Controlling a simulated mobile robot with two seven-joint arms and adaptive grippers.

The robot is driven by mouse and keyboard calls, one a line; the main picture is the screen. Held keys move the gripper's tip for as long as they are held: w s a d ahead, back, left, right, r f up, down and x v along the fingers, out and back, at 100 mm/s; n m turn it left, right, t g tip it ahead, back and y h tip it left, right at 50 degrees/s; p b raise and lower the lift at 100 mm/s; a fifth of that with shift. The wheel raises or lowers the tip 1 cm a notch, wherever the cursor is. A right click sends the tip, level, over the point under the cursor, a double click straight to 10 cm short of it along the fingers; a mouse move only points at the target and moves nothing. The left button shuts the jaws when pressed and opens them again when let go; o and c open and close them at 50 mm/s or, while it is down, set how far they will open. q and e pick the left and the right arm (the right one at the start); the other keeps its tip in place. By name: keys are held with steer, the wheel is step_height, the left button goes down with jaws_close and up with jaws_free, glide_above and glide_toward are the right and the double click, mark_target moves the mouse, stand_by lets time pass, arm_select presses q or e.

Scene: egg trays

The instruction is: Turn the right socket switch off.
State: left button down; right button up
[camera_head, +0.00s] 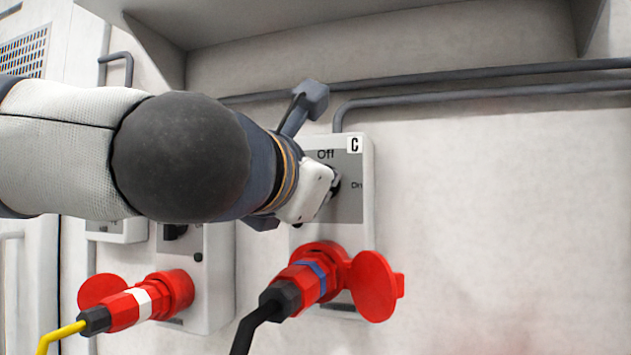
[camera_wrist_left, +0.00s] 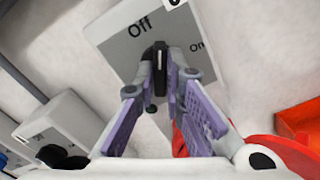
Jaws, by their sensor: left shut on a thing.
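The right socket box (camera_head: 367,160), marked C, is on the wall with a grey plate marked Off at the top and On at the right. Its black rotary switch (camera_wrist_left: 160,62) shows between the fingers in the left wrist view; in the head view it is mostly hidden. My left gripper (camera_wrist_left: 161,82) is shut on this switch, one purple-padded finger on each side. In the head view the left gripper (camera_head: 328,188) covers the plate's left part. The knob appears between the Off and On marks; its exact setting is hard to tell. My right gripper is out of view.
A red plug (camera_head: 300,283) with a black cable is in the socket below, its red lid (camera_head: 373,287) open to the right. A neighbouring box (camera_head: 212,265) holds another red plug (camera_head: 137,304) with a yellow cable. Pipes (camera_head: 480,75) and a shelf are above. The wall at right is clear.

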arm_select(q)
steer(key=n, duration=0.5)
steer(key=shift+a+r, duration=0.1)
steer(key=shift+n, duration=0.4)
stand_by(0.3)
steer(key=c, duration=1.8)
jaws_free()
steer(key=shift+o, duration=0.6)
steer(key=shift+w, duration=0.15)
steer(key=v, duration=1.2)
